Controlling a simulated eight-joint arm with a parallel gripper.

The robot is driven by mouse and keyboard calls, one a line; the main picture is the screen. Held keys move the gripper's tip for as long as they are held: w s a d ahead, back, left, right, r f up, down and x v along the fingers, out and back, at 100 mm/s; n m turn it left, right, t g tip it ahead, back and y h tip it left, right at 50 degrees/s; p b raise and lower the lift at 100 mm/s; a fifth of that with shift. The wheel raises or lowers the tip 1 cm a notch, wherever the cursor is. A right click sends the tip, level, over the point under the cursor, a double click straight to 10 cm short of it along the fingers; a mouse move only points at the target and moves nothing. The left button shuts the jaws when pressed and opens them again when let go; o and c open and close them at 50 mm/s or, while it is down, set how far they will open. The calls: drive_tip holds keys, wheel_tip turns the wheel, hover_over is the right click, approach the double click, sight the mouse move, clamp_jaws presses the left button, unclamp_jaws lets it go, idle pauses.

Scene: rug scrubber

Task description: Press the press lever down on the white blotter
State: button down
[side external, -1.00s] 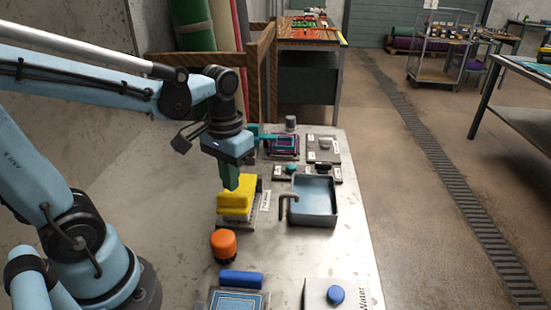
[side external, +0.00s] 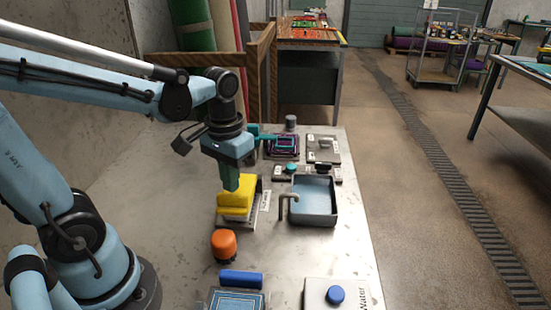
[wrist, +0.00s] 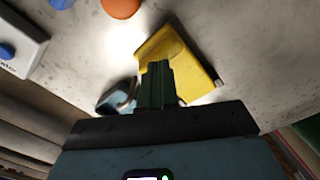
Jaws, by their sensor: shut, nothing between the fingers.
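A yellow block (side external: 234,198) rests on a low pale base (side external: 240,221) near the middle of the bench. It shows in the wrist view (wrist: 180,62) as a thick slab. My gripper (side external: 231,186) is shut and empty, pointing down, with its green fingertips at the top of the yellow block. In the wrist view the fingers (wrist: 158,70) overlap the block's near edge; I cannot tell if they touch it. I cannot make out for sure which part is the press lever or whether the pale base is the white blotter.
A metal tray (side external: 333,212) stands right of the yellow block, with a bent brown bar (side external: 283,205) at its left side. An orange knob (side external: 223,245), a blue roll (side external: 241,278) and a white box with a blue button (side external: 336,295) lie nearer. Bare bench lies left.

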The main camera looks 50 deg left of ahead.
drive_tip(key=shift+f, duration=0.75)
idle(0.8)
drive_tip(key=shift+r, duration=3.55)
drive_tip(key=t, duration=0.1)
drive_tip(key=d+f+m+t, duration=0.1)
drive_tip(key=f+t, duration=0.1)
drive_tip(key=shift+w+d+m+t, duration=0.25)
drive_tip(key=shift+m+t, duration=0.05)
drive_tip(key=shift+t, duration=0.1)
drive_tip(key=t, duration=0.1)
drive_tip(key=m+t, duration=0.1)
drive_tip(key=w+d+t, duration=0.1)
drive_tip(key=shift+d+f, duration=0.1)
drive_tip(key=shift+f, duration=0.15)
